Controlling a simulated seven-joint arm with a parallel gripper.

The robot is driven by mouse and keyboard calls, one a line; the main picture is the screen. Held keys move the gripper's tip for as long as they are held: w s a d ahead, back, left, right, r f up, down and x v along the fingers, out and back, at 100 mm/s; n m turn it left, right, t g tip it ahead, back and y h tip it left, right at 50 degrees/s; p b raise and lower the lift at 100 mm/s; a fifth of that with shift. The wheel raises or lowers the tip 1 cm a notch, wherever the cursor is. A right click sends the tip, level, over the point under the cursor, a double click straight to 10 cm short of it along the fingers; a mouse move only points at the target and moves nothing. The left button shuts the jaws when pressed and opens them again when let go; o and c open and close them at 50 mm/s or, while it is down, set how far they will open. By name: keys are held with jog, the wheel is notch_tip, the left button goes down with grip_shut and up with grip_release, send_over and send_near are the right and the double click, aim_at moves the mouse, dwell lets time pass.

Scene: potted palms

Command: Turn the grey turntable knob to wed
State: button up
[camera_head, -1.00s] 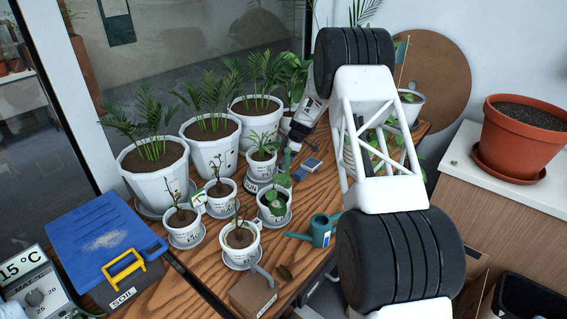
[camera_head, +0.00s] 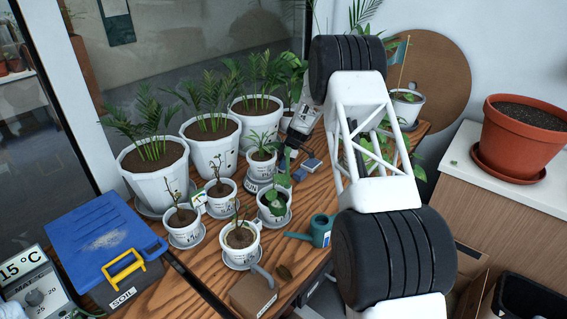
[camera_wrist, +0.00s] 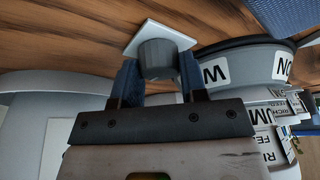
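The grey knob (camera_wrist: 160,58) stands on a small white square plate (camera_wrist: 150,32) in the wrist view. My gripper (camera_wrist: 160,75) has one blue finger on each side of it, with no clear gap, and looks shut on it. Right beside is the grey turntable rim (camera_wrist: 240,62) with white day labels, one showing a "W" and another partly cut off; their letters seem upside down. In the head view the turntable (camera_head: 253,186) sits under a small potted palm (camera_head: 262,158). My gripper (camera_head: 289,155) is just behind and right of it there; its fingertips and the knob are hard to make out.
Small white pots (camera_head: 241,244) crowd the front and left of the turntable. Larger palms (camera_head: 154,170) stand behind. Blue boxes (camera_head: 306,171) lie to the right, and a teal watering can (camera_head: 320,230) is in front. Bare wood shows between them.

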jog(key=shift+m, duration=0.3)
jog(key=m+t, duration=0.2)
jog(key=m, duration=0.3)
jog(key=shift+s, duration=0.1)
jog(key=m, duration=0.2)
jog(key=m+t+h, duration=0.1)
jog(key=m, duration=0.1)
jog(key=shift+m+h, duration=0.3)
dwell(0.4)
jog(key=o, duration=0.9)
jog(key=shift+c, duration=0.2)
jog(key=shift+r+t, duration=0.15)
jog(key=shift+t, duration=0.15)
jog(key=v, duration=0.7)
jog(key=shift+r, duration=0.2)
